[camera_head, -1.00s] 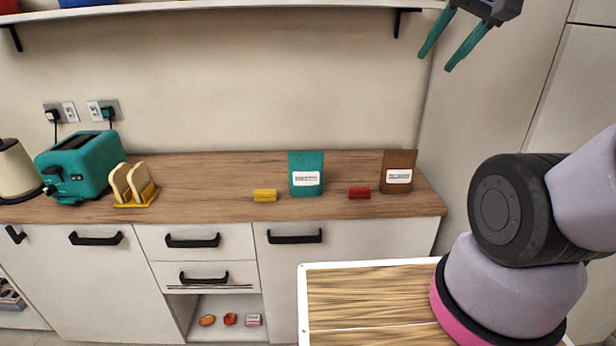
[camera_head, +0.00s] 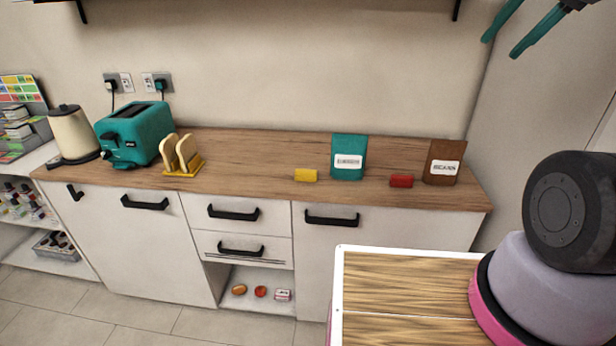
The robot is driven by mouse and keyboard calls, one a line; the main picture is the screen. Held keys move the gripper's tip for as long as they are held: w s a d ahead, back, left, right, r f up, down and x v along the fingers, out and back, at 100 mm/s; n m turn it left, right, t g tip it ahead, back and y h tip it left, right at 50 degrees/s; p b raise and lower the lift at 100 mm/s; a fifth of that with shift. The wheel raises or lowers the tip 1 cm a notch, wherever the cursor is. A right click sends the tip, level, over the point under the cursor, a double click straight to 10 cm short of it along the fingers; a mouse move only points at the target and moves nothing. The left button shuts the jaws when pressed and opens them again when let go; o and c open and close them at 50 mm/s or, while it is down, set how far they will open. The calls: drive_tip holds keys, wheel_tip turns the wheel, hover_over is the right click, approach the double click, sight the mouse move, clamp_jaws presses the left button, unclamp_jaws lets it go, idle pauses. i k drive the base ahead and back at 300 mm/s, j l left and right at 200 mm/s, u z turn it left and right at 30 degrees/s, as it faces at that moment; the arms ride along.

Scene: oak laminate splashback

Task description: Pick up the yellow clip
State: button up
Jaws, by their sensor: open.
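The yellow clip (camera_head: 306,175) is a small block-like piece lying on the wooden counter, left of a teal bag. My gripper (camera_head: 512,38) is at the top right, partly cut off by the picture edge. Its two teal fingers are apart with nothing between them. It is high above the counter and far to the right of the yellow clip, with clear space between.
A teal bag (camera_head: 348,158), a red clip (camera_head: 401,181) and a brown bag (camera_head: 445,163) stand right of the yellow clip. A toast rack (camera_head: 183,168), teal toaster (camera_head: 136,137) and kettle (camera_head: 72,134) are left. The counter (camera_head: 245,163) between is clear.

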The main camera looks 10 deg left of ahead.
sight(302, 175)
drive_tip(key=j, duration=0.7)
drive_tip(key=i+j, duration=0.15)
drive_tip(key=j, duration=0.6)
